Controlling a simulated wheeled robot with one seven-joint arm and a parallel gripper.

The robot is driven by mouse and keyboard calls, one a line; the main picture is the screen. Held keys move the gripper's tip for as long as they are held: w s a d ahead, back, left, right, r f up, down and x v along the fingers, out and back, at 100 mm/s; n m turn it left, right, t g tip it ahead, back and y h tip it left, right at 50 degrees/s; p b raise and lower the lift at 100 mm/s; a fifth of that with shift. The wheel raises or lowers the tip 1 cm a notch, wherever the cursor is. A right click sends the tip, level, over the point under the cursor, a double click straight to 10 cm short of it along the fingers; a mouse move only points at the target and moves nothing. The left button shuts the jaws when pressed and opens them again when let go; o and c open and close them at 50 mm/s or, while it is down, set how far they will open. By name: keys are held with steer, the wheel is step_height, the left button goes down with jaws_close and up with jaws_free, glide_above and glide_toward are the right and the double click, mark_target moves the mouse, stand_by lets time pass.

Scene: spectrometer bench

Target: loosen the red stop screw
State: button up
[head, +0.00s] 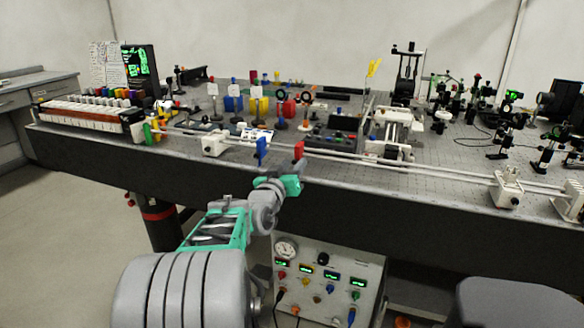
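A small upright red piece (298,150) shows at the front rail of the bench, just above and beyond the end of my arm. It looks like the red stop screw, but it is too small to make out a thread or its seating. A similar blue piece (261,152) stands to its left. My gripper (279,184) is at the end of my grey and teal arm, in front of the bench edge and below the red piece. I cannot make out its fingers, or whether it touches anything.
The long rail (450,172) runs along the bench front, with a white carriage (213,143) on the left and another (507,190) on the right. A green piece (147,133) stands farther left. A control box (330,285) with coloured knobs sits below the bench.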

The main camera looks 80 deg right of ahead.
jaws_close()
stand_by(0.4)
